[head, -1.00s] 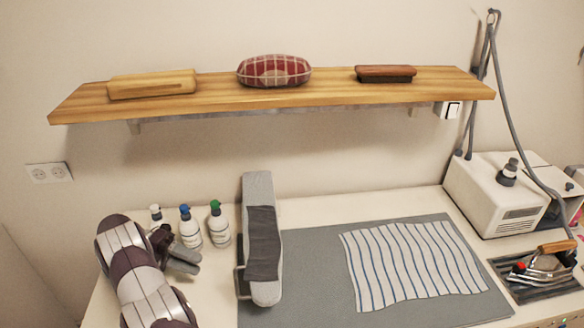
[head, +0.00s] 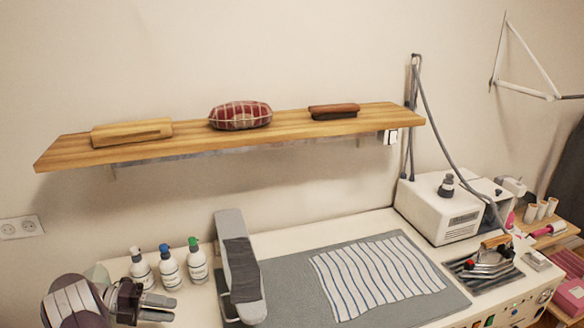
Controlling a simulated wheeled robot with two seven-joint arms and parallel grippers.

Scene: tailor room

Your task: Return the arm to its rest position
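My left gripper (head: 168,308) is at the lower left of the head view, low over the white table, in front of the spray bottles. Its two grey fingers point right with a narrow gap between them, and I see nothing held there. The dark and light links of my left arm show beside it at the lower left corner. My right arm and gripper are not in view.
Three bottles (head: 169,270) stand behind my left gripper. A grey padded pressing board (head: 240,265) stands to its right. Striped cloth (head: 375,277) lies on a grey mat (head: 290,290). An iron (head: 490,260) and white steam unit (head: 440,215) are at right. A wooden shelf (head: 290,134) hangs above.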

